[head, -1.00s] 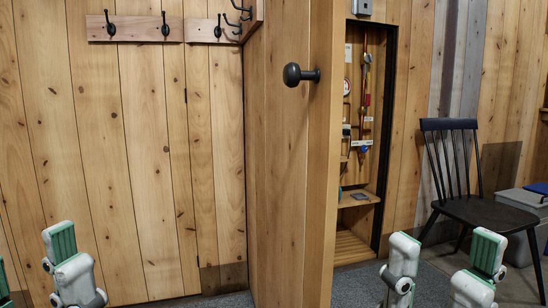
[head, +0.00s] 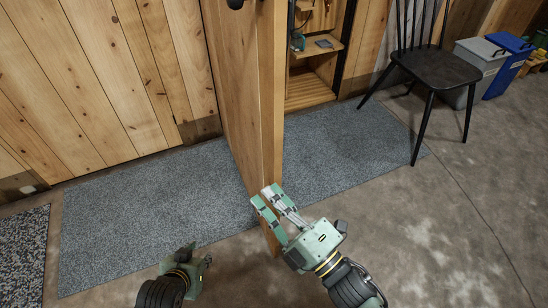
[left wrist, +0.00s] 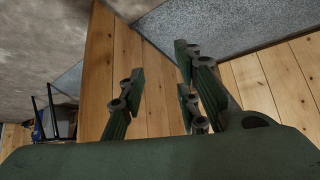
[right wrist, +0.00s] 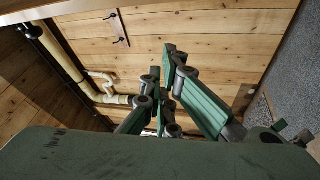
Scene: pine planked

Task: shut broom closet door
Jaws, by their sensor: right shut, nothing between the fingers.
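The broom closet door (head: 237,90) stands open, seen nearly edge-on in the middle of the head view. Its dark knob (head: 235,4) is cut by the top edge. The closet (head: 312,90) shows open to the right of the door. My right gripper (head: 271,198) is shut and empty at the lower part of the door's edge; I cannot tell whether it touches. It also shows in the right wrist view (right wrist: 162,100). My left gripper (head: 190,262) is low, left of the door; its fingers are hidden there. In the left wrist view (left wrist: 158,90) its fingers are apart and empty, with wood planks beyond.
A black chair (head: 437,70) stands right of the closet, with a grey bin (head: 478,62) and a blue bin (head: 508,65) beyond. A grey mat (head: 150,215) lies under the door. The concrete floor at the right (head: 460,230) is clear.

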